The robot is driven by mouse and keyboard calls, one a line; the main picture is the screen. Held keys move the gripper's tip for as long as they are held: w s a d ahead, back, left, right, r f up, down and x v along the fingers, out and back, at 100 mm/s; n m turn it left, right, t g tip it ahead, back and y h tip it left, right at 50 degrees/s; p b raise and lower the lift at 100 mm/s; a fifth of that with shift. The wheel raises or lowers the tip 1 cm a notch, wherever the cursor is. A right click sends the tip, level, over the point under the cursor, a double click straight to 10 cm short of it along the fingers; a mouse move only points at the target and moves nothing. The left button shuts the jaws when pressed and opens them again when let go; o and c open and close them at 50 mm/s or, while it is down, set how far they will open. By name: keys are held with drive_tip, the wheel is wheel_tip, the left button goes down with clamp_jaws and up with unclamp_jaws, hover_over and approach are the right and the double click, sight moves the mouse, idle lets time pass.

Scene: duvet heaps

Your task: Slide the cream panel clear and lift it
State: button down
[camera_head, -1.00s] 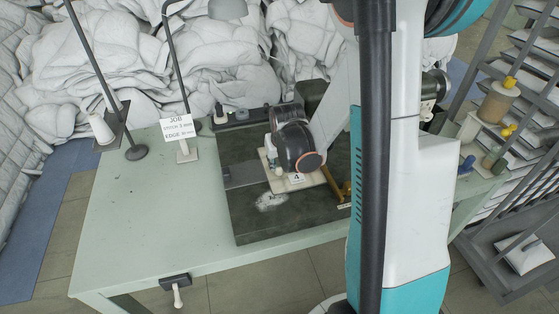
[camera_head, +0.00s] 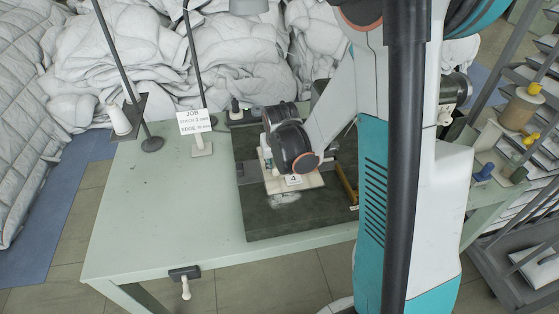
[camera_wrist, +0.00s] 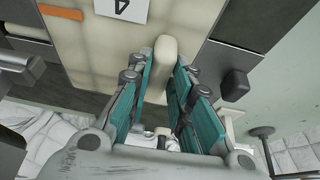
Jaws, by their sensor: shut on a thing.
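The cream panel (camera_head: 311,182) lies over the dark bed on the green table, with a white label marked 4 (camera_head: 293,179) on it. In the wrist view the panel (camera_wrist: 88,55) fills the upper left and carries the label (camera_wrist: 122,8) and an orange strip (camera_wrist: 62,12). My gripper (camera_wrist: 162,80) is shut on the panel's rounded cream handle (camera_wrist: 166,48), its teal fingers on either side. In the head view my wrist hides the fingers and part of the panel. I cannot tell whether the panel touches the bed.
The dark bed (camera_head: 265,223) has a pale patch (camera_head: 285,201) at the panel's near edge. A yellow-brown bar (camera_head: 347,186) stands to the panel's right. A job sign (camera_head: 194,122) and lamp poles stand at the back left. The table's left part (camera_head: 150,215) is mostly clear.

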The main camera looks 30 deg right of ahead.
drive_tip(key=shift+w+a, duration=0.1)
drive_tip(key=shift+a, duration=0.35)
drive_tip(key=c, duration=1.4)
unclamp_jaws()
drive_tip(key=shift+o, duration=0.2)
